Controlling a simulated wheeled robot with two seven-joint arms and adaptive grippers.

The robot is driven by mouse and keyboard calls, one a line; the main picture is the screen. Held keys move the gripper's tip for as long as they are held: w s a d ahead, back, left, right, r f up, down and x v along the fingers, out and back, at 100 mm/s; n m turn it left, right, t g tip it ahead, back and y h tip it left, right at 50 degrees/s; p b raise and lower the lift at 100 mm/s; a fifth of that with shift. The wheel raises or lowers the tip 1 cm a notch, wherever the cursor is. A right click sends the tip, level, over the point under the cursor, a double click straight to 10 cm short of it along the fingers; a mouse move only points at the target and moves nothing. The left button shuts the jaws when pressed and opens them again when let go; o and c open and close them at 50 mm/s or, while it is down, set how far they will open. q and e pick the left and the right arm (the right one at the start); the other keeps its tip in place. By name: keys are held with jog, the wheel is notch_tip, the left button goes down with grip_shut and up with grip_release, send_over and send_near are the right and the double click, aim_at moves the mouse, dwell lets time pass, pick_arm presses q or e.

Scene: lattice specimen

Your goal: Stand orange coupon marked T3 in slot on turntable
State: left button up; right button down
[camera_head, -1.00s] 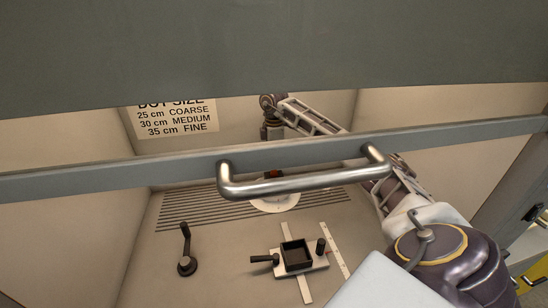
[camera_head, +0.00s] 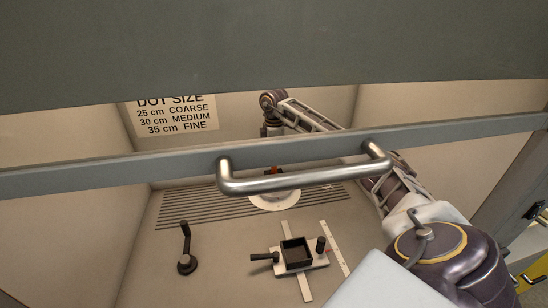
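The white round turntable (camera_head: 274,203) lies on the slotted floor of the cabinet, partly hidden by the sash handle. A small red-orange piece (camera_head: 274,170) shows above it, between the sash rail and the handle. It may be the coupon, but no T3 mark or slot can be made out. My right arm comes in from the right, behind the sash. Its gripper (camera_head: 271,131) points down above the turntable, and its fingertips are hidden by the sash rail. I cannot tell whether it holds the piece. My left gripper is not in view.
The sash rail with its metal handle (camera_head: 300,180) crosses the view. A black crank (camera_head: 186,262) stands at the left. A black tray (camera_head: 297,252) on a sliding stage with a ruler stands at the front. A dot-size sign (camera_head: 178,116) is at the back.

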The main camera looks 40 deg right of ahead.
jog(key=shift+f, duration=0.1)
dwell(0.3)
jog(key=c, duration=1.5)
grip_release()
jog(key=shift+o, duration=0.2)
jog(key=o, duration=0.5)
jog(key=shift+r+p, duration=2.1)
jog(key=shift+r, duration=0.45)
notch_tip(320, 180, up, 12)
